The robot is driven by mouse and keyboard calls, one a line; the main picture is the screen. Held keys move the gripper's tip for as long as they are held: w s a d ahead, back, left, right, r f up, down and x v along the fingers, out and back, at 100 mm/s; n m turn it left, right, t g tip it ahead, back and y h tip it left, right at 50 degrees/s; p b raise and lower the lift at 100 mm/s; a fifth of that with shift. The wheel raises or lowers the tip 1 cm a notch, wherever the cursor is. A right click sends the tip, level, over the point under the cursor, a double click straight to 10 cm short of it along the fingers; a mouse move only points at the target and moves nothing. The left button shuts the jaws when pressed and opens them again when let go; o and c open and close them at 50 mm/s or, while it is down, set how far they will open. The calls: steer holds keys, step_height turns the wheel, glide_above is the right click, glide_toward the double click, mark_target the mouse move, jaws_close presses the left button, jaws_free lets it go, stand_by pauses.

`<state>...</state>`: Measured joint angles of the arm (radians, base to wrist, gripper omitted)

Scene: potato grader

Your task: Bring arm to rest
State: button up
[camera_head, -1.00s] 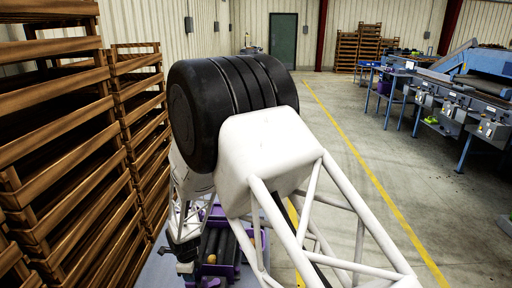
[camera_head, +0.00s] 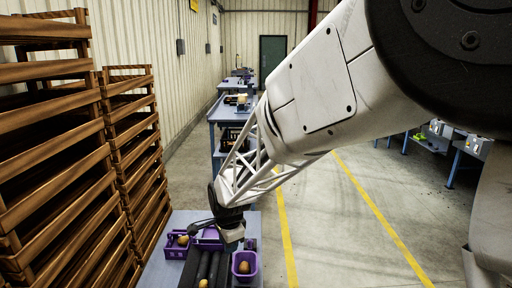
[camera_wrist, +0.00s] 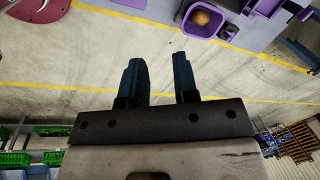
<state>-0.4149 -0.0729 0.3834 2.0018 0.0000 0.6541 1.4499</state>
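My gripper (camera_wrist: 158,68) shows in the wrist view with its two dark fingers standing apart and nothing between them. It is open and empty, with bare floor behind the fingers. In the head view my white arm comes down from the upper right to the lower left. Its wrist end is over the grading table (camera_head: 160,272), near the purple bins; the fingers cannot be made out there.
A purple bin (camera_head: 235,276) with a potato and another purple bin (camera_head: 168,252) flank dark rollers (camera_head: 205,268). In the wrist view a purple bin (camera_wrist: 187,24) holds a potato. Wooden crate stacks (camera_head: 55,150) stand left. Yellow-lined floor (camera_head: 340,235) is open on the right.

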steer(key=s+d+r+n+t, duration=0.3)
steer(key=s+d+r+n, duration=0.5)
steer(key=s+d+r, duration=1.35)
steer(key=s+d+n, duration=0.4)
steer(key=s+d, duration=0.1)
steer(key=s, duration=0.5)
step_height(320, 180, down, 8)
steer(key=w+g+h, duration=0.1)
steer(key=g, duration=0.1)
steer(key=shift+w+f, duration=0.2)
steer(key=shift+w, duration=0.1)
stand_by(0.3)
